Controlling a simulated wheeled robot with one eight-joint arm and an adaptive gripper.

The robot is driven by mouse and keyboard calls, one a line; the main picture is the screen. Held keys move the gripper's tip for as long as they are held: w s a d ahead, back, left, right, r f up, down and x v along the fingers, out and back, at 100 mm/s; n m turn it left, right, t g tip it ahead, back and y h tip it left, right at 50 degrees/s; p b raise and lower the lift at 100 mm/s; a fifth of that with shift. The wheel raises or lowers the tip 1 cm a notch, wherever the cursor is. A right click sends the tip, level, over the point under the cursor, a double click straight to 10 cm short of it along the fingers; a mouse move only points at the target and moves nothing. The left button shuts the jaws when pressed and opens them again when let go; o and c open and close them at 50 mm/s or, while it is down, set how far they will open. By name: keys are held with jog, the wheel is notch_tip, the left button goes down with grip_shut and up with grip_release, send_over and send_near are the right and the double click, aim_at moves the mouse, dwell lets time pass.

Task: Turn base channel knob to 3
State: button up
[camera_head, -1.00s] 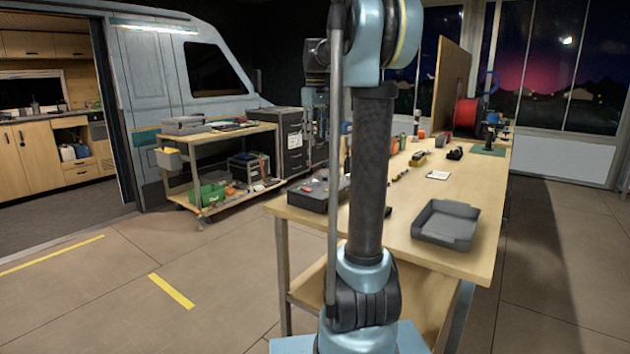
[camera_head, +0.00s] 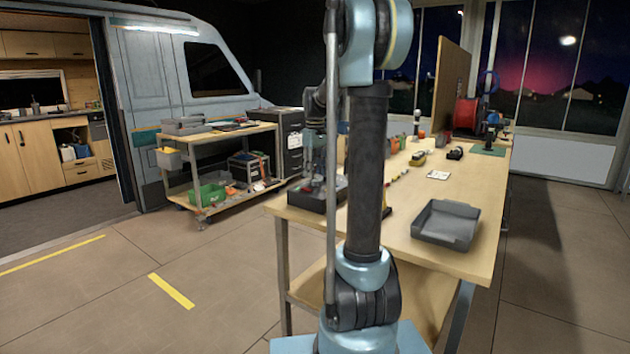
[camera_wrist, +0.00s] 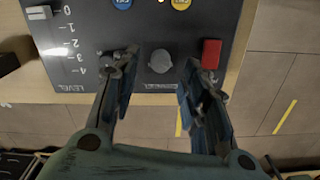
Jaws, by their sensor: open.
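The dark control box (camera_head: 300,202) sits at the near left corner of the workbench, and my gripper (camera_head: 313,180) is low over it. In the wrist view its panel (camera_wrist: 150,25) fills the upper part. A round grey knob (camera_wrist: 160,62) lies between the fingertips of my open gripper (camera_wrist: 154,66), one finger on each side with a gap. A label sits below the knob, too small to read, and I cannot tell the knob's setting. The right fingertip is close to a red switch (camera_wrist: 211,53).
Left on the panel is a slider (camera_wrist: 39,13) with a numbered LEVEL scale. Blue (camera_wrist: 122,3) and yellow (camera_wrist: 181,3) buttons are at the top. A grey tray (camera_head: 446,224) and small tools lie on the workbench (camera_head: 420,190). A wheeled cart (camera_head: 220,150) stands left.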

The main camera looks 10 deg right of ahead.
aim_at(315, 183)
jog(key=shift+f, duration=1.7)
jog(key=shift+c, duration=0.5)
grip_shut()
